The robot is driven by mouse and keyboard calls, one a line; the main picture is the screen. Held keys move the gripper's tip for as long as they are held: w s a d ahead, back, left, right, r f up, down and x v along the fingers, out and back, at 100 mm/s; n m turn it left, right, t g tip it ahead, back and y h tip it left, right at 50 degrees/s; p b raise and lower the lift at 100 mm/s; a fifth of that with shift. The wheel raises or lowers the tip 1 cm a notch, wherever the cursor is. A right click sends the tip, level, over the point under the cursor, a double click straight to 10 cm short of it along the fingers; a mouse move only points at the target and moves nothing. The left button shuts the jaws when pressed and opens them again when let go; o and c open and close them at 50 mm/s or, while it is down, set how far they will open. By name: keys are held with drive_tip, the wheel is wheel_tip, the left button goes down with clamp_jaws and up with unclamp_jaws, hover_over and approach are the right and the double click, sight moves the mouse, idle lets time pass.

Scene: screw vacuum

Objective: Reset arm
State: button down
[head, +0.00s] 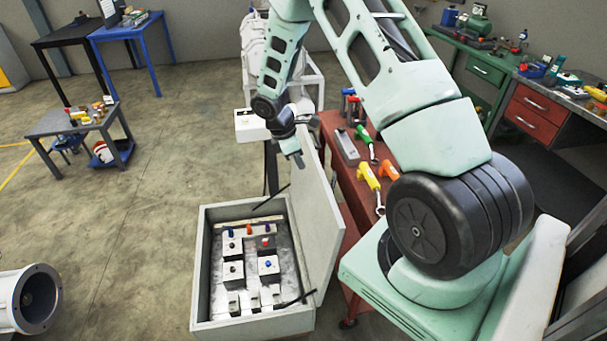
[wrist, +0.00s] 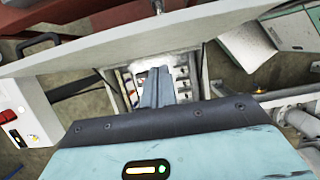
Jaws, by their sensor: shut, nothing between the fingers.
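My arm reaches over from the right in the head view, bent at the elbow. My gripper (head: 299,160) hangs in the air above the open grey box, near the upper edge of its raised lid. Its fingers are shut with nothing between them; they also show in the wrist view (wrist: 155,90), pointing toward the box. No object is held.
The open grey box (head: 203,270) holds several switch blocks, and its lid (head: 320,220) stands up on the right. A red workbench (head: 345,185) with tools is behind the lid. A small grey table (head: 75,122) stands at the left.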

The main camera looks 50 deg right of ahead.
drive_tip(key=v, duration=0.4)
drive_tip(key=shift+s+d+r+b, duration=0.2)
drive_tip(key=shift+d+r+b, duration=0.05)
drive_tip(key=shift+r+b, duration=0.15)
drive_tip(key=s+a+r+t+y, duration=0.1)
drive_tip(key=s+a+r, duration=0.15)
drive_tip(key=a, duration=0.45)
drive_tip(key=s+a+r+m+b, duration=0.1)
drive_tip(key=a+r, duration=0.2)
drive_tip(key=a, duration=0.4)
drive_tip(key=s+a+r+t+y, duration=0.1)
drive_tip(key=s+a+r, duration=0.1)
drive_tip(key=a, duration=0.6)
drive_tip(key=s+a+r+m+y, duration=0.1)
drive_tip(key=s+a+r, duration=0.1)
drive_tip(key=s+a, duration=0.4)
drive_tip(key=s+a+r+m+b, duration=0.1)
drive_tip(key=s+a, duration=0.5)
drive_tip(key=s, duration=0.9)
drive_tip(key=shift+a+r+y+b, duration=0.3)
drive_tip(key=shift+a+r+y, duration=0.1)
drive_tip(key=shift+r, duration=0.2)
